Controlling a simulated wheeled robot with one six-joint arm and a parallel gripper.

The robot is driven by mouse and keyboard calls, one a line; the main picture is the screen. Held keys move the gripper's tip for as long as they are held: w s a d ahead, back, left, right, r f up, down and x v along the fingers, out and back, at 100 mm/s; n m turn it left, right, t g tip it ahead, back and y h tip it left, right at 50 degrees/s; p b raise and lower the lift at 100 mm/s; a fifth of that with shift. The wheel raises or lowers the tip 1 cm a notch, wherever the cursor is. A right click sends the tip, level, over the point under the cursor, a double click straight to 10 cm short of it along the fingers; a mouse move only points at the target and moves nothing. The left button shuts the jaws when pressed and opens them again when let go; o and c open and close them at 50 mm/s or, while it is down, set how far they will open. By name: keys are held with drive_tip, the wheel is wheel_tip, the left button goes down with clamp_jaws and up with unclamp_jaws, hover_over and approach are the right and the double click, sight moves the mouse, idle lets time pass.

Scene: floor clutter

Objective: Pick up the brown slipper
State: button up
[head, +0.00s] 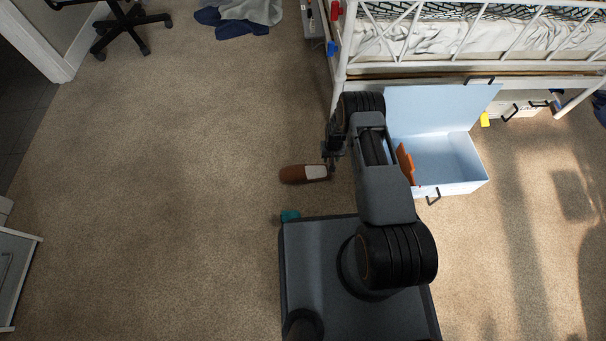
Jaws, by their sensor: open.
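The brown slipper (293,174) lies on the carpet, left of my arm, with its brown toe to the left and a pale insole to the right. My gripper (330,164) is open at the slipper's right end, pointing down. The fingertips are small and dark here, and I cannot tell whether they touch the slipper or sit around its heel end.
An open pale blue box (445,160) stands right of my arm with an orange-brown item (405,164) at its left side. A white bed frame (470,68) is behind it. A teal object (290,215) lies by my base. Carpet to the left is clear.

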drive_tip(key=shift+d+f+b, duration=0.2)
drive_tip(key=shift+f+b, duration=1.45)
drive_tip(key=shift+f, duration=1.05)
drive_tip(key=shift+r, duration=0.1)
clamp_jaws()
